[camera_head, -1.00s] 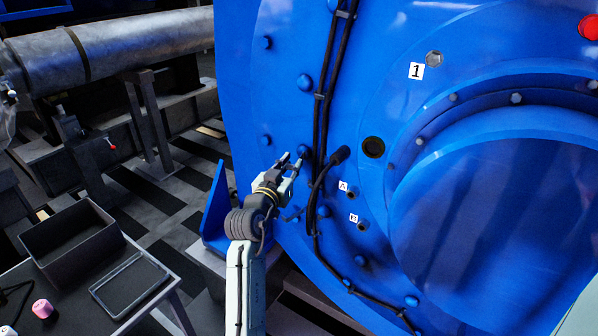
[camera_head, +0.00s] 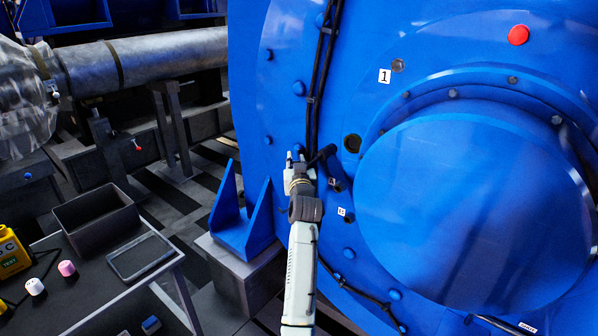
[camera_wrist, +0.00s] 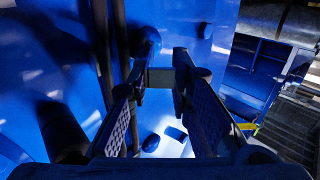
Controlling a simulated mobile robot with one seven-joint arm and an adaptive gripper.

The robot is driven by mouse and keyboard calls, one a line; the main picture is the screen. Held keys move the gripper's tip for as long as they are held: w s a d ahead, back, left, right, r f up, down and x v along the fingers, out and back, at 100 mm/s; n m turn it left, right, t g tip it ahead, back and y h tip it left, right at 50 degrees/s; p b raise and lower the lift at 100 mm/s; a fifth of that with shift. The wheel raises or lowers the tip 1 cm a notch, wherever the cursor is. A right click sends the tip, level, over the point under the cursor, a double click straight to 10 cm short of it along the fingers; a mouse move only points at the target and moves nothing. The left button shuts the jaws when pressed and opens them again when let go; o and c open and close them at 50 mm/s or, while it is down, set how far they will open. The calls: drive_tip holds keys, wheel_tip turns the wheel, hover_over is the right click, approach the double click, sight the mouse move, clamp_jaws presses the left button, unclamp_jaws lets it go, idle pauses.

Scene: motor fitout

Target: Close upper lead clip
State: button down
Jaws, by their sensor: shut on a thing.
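My gripper (camera_head: 296,158) is at the face of the blue motor (camera_head: 270,110), beside the lower run of the black leads (camera_head: 316,80). In the wrist view my gripper (camera_wrist: 162,74) has a grey flat piece (camera_wrist: 161,77) between its two fingertips and is shut on it. The piece looks like the lead clip; its far side and latch are hidden. The leads run close along the left finger in the wrist view (camera_wrist: 104,55). In the head view my gripper covers the piece. A black lead end (camera_head: 326,152) sticks out just right of the fingers.
A round blue bolt head (camera_wrist: 147,40) stands close to the left finger. A dark port (camera_head: 352,143) and small labelled studs (camera_head: 343,213) lie to the right. A blue bracket (camera_head: 240,225) stands below left. A table with a black bin (camera_head: 95,222) is farther left.

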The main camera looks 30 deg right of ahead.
drive_tip(key=y+b, duration=0.1)
drive_tip(key=n+y+b, duration=0.1)
drive_tip(key=n+t+y+b, duration=0.1)
drive_tip(key=shift+s+d+f+b, duration=0.15)
drive_tip(key=shift+d+f+b, duration=0.1)
drive_tip(key=shift+f+b, duration=0.15)
drive_tip(key=shift+d+n+y+b, duration=0.15)
drive_tip(key=shift+n+y+b, duration=0.35)
drive_tip(key=shift+y+b, duration=0.45)
drive_tip(key=shift+r+b, duration=0.2)
drive_tip(key=shift+b, duration=0.2)
drive_tip(key=c, duration=1.7)
unclamp_jaws()
drive_tip(key=shift+o, duration=1.1)
drive_tip(key=shift+s+r, duration=0.15)
drive_tip(key=shift+d, duration=0.2)
